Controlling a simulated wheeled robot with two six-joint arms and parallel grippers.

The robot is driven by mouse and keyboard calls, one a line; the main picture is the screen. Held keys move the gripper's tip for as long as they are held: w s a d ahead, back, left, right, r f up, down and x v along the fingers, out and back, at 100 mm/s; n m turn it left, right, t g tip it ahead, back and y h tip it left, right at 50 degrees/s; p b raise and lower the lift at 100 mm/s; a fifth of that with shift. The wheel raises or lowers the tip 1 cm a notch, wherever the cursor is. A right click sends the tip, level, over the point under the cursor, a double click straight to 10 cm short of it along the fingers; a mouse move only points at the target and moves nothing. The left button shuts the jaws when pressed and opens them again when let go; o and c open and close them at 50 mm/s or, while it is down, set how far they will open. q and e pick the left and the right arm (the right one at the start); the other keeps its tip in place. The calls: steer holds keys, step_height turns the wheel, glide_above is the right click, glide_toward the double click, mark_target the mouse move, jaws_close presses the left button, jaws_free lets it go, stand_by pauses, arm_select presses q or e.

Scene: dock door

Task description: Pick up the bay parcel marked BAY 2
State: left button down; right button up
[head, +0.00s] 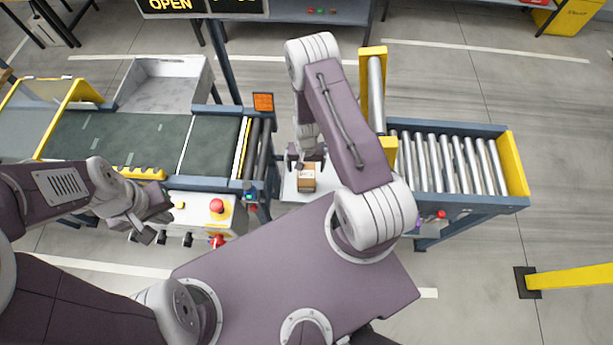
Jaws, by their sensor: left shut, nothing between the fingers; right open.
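A small brown parcel (307,184) with a pale label on top sits on a light plate (291,191) between the two conveyors; the label is too small to read. My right gripper (306,162) is open and empty. It is close to the parcel's far edge in the head view, seemingly above it; I cannot tell whether they touch. My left gripper (149,235) is shut and empty, in front of the control box at the left.
A dark belt conveyor (150,140) is at the left, with a grey tray (165,82) behind it. A control box (200,209) with a red button is on its near side. A roller conveyor (448,162) with yellow ends is at the right. A yellow barrier (570,277) stands at lower right.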

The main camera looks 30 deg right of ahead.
mark_target(309, 175)
step_height(309, 175, down, 4)
steer(key=b, duration=0.3)
step_height(309, 175, down, 5)
steer(key=b, duration=0.5)
steer(key=shift+f+b, duration=0.15)
steer(key=shift+b, duration=0.2)
steer(key=shift+r, duration=0.2)
steer(key=c, duration=1.7)
steer(key=shift+r+p, duration=0.55)
steer(key=shift+p, duration=0.2)
step_height(309, 175, up, 4)
steer(key=p, duration=0.3)
steer(key=shift+f, duration=0.25)
steer(key=b, duration=0.1)
steer(key=s+b, duration=0.1)
steer(key=b, duration=0.1)
steer(key=shift+d+f, duration=0.3)
steer(key=s+b, duration=0.1)
steer(key=s+r+b, duration=0.1)
steer(key=b, duration=0.1)
steer(key=s+d+r+b, duration=0.1)
steer(key=shift+s+b, duration=0.15)
steer(key=shift+b, duration=0.15)
steer(key=s+d+r+p, duration=0.1)
steer(key=s+d+r, duration=0.1)
steer(key=s+r, duration=0.3)
steer(key=shift+s+p, duration=0.35)
steer(key=shift+s, duration=0.6)
